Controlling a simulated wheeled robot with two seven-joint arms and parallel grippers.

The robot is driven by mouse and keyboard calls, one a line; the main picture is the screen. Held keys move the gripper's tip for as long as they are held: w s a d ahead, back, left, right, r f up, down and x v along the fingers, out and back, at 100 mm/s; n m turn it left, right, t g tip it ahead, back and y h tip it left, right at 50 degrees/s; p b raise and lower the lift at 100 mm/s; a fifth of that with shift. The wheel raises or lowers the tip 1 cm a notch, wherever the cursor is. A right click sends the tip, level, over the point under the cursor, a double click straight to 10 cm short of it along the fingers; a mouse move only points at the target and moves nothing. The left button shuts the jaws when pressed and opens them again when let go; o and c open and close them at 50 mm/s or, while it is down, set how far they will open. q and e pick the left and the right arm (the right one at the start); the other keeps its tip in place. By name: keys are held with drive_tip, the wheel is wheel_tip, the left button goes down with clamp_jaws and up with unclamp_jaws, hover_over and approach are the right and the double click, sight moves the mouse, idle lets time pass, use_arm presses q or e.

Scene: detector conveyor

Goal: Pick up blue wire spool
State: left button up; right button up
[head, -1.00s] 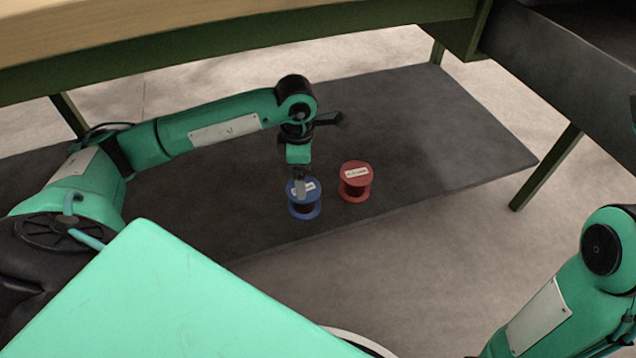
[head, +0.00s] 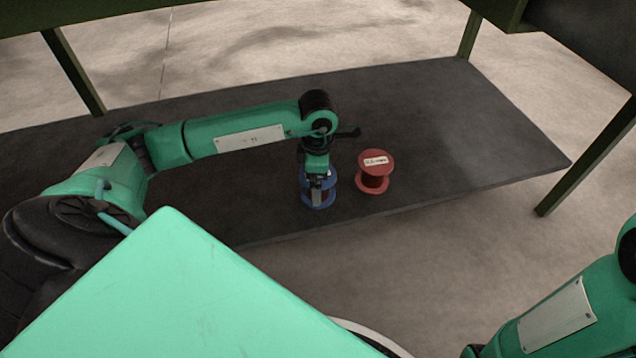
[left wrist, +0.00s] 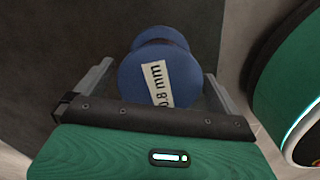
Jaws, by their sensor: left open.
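The blue wire spool (head: 326,204) stands upright on the dark lower shelf (head: 440,130) in the head view, partly hidden by my left gripper. My left gripper (head: 318,198) points down at the spool from above. In the left wrist view the blue spool (left wrist: 160,72), with a white label reading 0.8 mm, lies between the two open fingers of my left gripper (left wrist: 155,88). A gap shows between the spool and the fingers. My right gripper is out of view; only part of my right arm shows at the lower right.
A red wire spool (head: 375,172) stands upright just right of the blue one. The shelf's front edge runs close in front of both spools. A green table frame (head: 75,75) with legs surrounds the shelf. The shelf's right part is clear.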

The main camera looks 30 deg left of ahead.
use_arm(q)
wheel_tip(320, 180, down, 4)
drive_tip(key=b, duration=0.2)
drive_tip(key=shift+b, duration=0.3)
drive_tip(key=shift+r, duration=0.15)
drive_tip(key=c, duration=1.5)
